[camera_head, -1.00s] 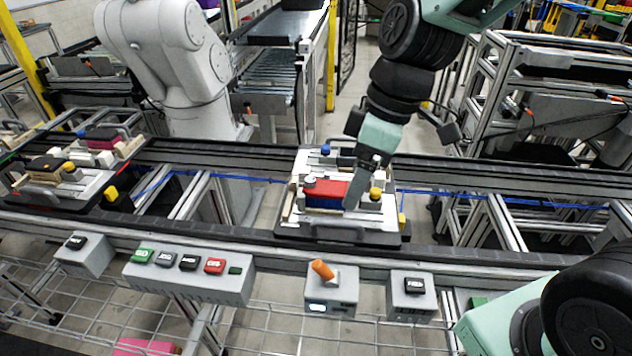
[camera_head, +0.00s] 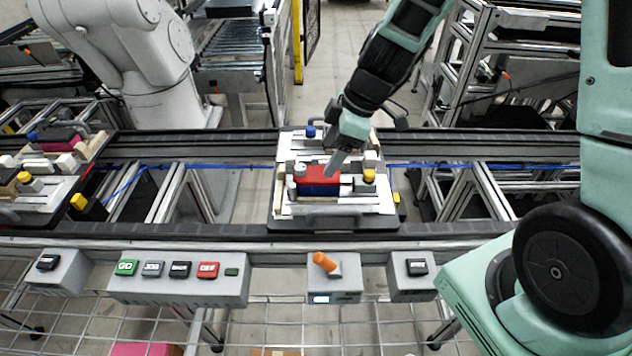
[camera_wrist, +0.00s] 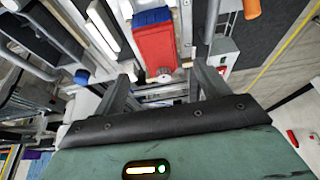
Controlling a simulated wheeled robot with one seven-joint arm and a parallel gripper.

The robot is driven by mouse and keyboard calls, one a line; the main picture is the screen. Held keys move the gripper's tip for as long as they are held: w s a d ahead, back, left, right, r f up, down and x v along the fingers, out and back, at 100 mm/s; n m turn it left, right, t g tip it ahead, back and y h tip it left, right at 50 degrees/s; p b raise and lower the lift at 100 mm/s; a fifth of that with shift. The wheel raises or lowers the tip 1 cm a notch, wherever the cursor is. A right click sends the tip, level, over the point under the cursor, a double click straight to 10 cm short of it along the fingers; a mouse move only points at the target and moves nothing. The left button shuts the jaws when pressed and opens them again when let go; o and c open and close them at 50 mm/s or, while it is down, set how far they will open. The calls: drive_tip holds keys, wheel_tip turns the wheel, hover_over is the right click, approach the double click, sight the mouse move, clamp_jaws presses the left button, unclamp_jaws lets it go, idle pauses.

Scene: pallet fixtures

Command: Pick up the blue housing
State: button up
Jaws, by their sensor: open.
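The blue housing (camera_head: 320,190) sits in a fixture on the middle pallet (camera_head: 335,223). A red part (camera_head: 318,173) covers its top, so mostly its blue front side shows. In the wrist view the red part (camera_wrist: 154,45) lies beyond the fingers, with blue (camera_wrist: 152,16) at its far end. My gripper (camera_head: 335,168) is open and empty, tilted down over the housing's right half. In the wrist view the fingers (camera_wrist: 162,88) are apart, and the near end of the red part points at the gap between them. Whether a finger touches it is not clear.
A blue knob (camera_head: 311,131), a yellow knob (camera_head: 369,175) and light blocks stand close around the housing. Another loaded pallet (camera_head: 38,205) is at left on the conveyor. Button boxes (camera_head: 180,280) and an orange-handled switch (camera_head: 325,262) line the front. A white robot arm (camera_head: 125,60) stands behind.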

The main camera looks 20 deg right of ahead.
sight(320, 173)
drive_tip(key=shift+x, duration=3.65)
drive_tip(key=shift+d+f+b, duration=0.1)
drive_tip(key=shift+f+b, duration=0.15)
drive_tip(key=shift+b, duration=0.05)
drive_tip(key=shift+c, duration=0.3)
drive_tip(key=c, duration=1.1)
